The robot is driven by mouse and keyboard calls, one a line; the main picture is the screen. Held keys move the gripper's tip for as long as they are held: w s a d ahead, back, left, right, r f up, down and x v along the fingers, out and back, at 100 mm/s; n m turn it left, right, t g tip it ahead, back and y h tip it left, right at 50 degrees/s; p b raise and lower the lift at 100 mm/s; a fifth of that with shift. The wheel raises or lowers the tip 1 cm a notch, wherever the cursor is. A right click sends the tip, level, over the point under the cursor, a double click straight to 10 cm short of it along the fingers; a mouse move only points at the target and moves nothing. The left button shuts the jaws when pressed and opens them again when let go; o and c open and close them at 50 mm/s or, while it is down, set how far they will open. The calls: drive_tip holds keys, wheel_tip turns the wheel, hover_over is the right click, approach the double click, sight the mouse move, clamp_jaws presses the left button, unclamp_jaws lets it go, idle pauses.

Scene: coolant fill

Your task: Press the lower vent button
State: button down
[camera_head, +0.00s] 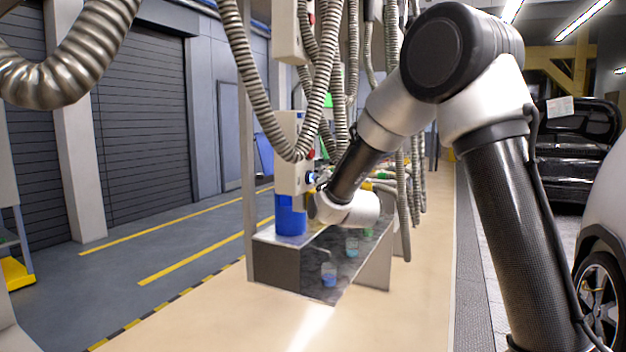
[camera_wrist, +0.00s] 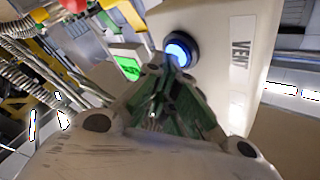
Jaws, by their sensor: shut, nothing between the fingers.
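The lower vent button (camera_wrist: 180,50) is a round, pale-blue lit button in a dark blue ring on a light housing, beside a label reading VENT (camera_wrist: 241,55). In the head view the button (camera_head: 310,178) is a small blue spot on the side of the white unit (camera_head: 289,150) above a blue container. My gripper (camera_wrist: 168,72) is shut and empty, with its fingertips at the button's lower edge in the wrist view. It also shows in the head view (camera_head: 321,181), right beside the button. I cannot tell whether the tips touch it.
Ribbed metal hoses (camera_head: 264,95) hang in front of the unit and near my arm. A metal stand (camera_head: 275,268) with small cups is below. A green-lit panel (camera_wrist: 127,66) lies left of the button in the wrist view. A car stands at the right.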

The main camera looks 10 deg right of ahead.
drive_tip(key=shift+s+d, duration=0.55)
drive_tip(key=shift+d, duration=0.15)
drive_tip(key=s+d, duration=0.1)
drive_tip(key=d, duration=0.1)
drive_tip(key=s+d, duration=0.2)
idle(0.5)
idle(0.5)
